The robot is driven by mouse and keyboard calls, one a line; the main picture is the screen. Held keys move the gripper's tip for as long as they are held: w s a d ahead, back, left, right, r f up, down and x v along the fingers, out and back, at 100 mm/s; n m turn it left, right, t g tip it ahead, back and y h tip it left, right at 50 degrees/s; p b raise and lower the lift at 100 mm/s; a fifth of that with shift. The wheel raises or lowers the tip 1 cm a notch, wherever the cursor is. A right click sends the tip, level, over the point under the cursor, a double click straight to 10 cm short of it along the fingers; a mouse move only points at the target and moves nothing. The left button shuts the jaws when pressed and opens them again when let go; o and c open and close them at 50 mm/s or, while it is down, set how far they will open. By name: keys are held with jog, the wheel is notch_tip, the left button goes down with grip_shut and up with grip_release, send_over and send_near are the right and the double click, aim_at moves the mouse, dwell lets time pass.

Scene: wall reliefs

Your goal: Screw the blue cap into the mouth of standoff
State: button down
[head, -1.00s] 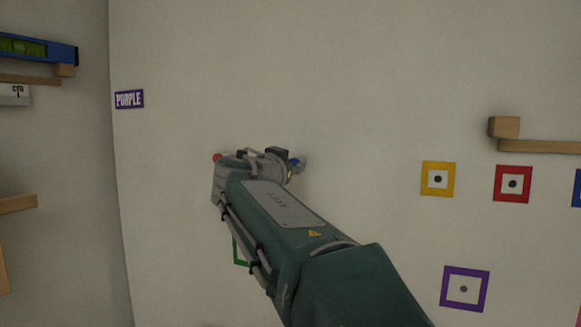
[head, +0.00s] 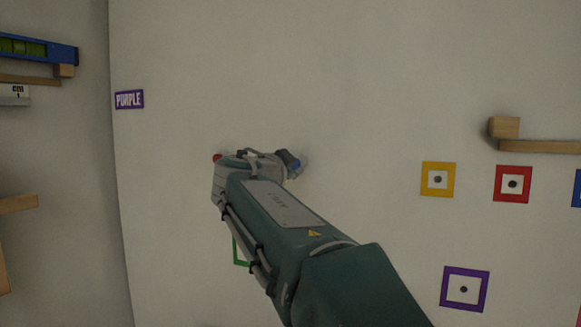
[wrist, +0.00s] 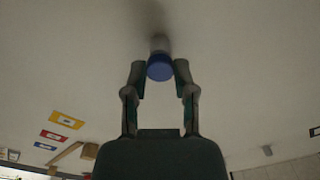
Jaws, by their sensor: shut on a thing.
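The blue cap (wrist: 159,67) sits between the two fingertips of my gripper (wrist: 159,74) in the wrist view, and the fingers are shut on it. The grey standoff (wrist: 159,43) sticks out from the wall directly behind the cap. The cap lines up with its mouth and appears to meet it; how deep it sits cannot be told. In the head view my gripper (head: 291,164) is near the wall, with a bit of blue cap (head: 296,163) showing beside a dark finger. The standoff is mostly hidden there.
On the wall to the right are a yellow square (head: 438,179), a red square (head: 512,184), a purple square (head: 465,289) and a wooden ledge (head: 540,146). A green frame (head: 240,252) is partly behind my arm. A purple sign (head: 129,99) hangs left. Wall around the gripper is clear.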

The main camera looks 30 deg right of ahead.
jog(key=m, duration=0.5)
jog(key=shift+w, duration=0.1)
dwell(0.3)
jog(key=m, duration=0.5)
jog(key=c, duration=0.7)
grip_release()
